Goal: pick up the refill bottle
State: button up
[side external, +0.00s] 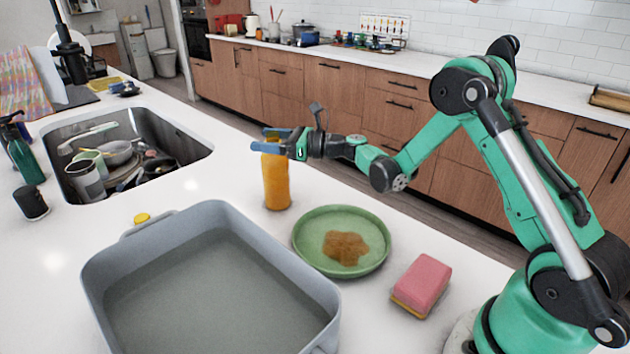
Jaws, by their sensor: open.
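The refill bottle looks to be the orange bottle (276,182), standing upright on the white counter behind the grey tub and to the left of the green plate. My gripper (268,140) is at the top of this bottle, with its blue fingers level with the bottle's upper end. The fingers are open. The bottle's top is partly hidden by the fingers, and I cannot tell whether they touch it.
A grey tub (96,272) of water stands at the front. A green plate (312,259) with a brown stain and a pink sponge (422,281) lie to the right. A sink (190,150) with dishes, a green spray bottle (24,160) and a black jar (32,204) are left.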

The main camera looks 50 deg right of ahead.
jog(key=shift+w+a, duration=0.25)
jog(key=shift+w, duration=0.15)
grip_shut()
dwell(1.2)
